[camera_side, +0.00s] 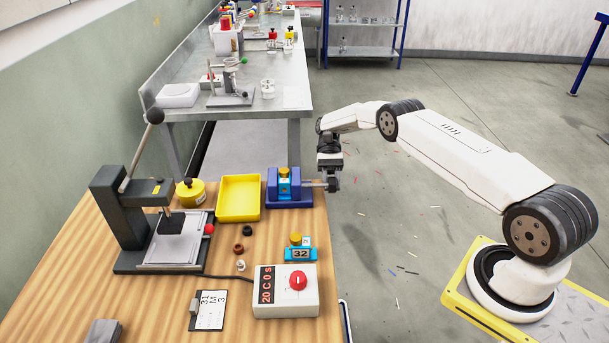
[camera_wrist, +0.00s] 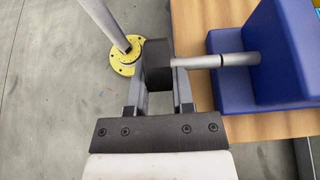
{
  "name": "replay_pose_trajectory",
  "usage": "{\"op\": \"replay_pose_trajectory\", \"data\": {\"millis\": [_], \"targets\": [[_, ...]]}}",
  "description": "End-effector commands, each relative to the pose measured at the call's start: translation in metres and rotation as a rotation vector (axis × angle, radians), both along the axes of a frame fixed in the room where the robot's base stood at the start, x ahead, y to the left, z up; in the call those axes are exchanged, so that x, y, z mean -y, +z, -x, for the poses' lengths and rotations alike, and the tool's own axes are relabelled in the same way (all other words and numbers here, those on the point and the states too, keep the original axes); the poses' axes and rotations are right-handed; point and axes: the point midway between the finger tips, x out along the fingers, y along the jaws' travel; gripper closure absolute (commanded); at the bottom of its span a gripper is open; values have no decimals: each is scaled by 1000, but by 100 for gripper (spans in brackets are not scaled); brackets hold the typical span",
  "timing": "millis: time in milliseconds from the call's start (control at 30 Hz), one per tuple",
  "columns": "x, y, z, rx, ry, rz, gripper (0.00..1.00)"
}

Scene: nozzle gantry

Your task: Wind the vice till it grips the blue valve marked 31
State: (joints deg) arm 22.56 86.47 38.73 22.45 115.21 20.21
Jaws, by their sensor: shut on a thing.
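The blue vice (camera_side: 289,201) stands at the right edge of the wooden bench, with a blue valve (camera_side: 284,182) with a yellow top between its jaws. I cannot read that valve's number or tell whether the jaws press on it. My gripper (camera_side: 332,182) is at the right end of the vice's screw. In the wrist view my gripper (camera_wrist: 159,88) is shut on the dark round handle (camera_wrist: 156,65) of the grey screw (camera_wrist: 220,60), which runs into the vice (camera_wrist: 283,52). A second blue valve (camera_side: 300,255), marked 32, stands upright on the bench.
A yellow tray (camera_side: 239,218) lies left of the vice. A control box (camera_side: 286,303) with a red knob, a card (camera_side: 211,310) reading 31, and a lever press (camera_side: 122,215) are also on the bench. The floor right of the bench is open.

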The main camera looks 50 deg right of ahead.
Motion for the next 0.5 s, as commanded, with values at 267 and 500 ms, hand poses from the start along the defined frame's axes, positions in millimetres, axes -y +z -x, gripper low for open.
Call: {"op": "replay_pose_trajectory", "data": {"millis": [267, 500], "targets": [[0, -1, 2, -7, 1, -3, 55], [0, -1, 1, -3, 0, -1, 35]]}}
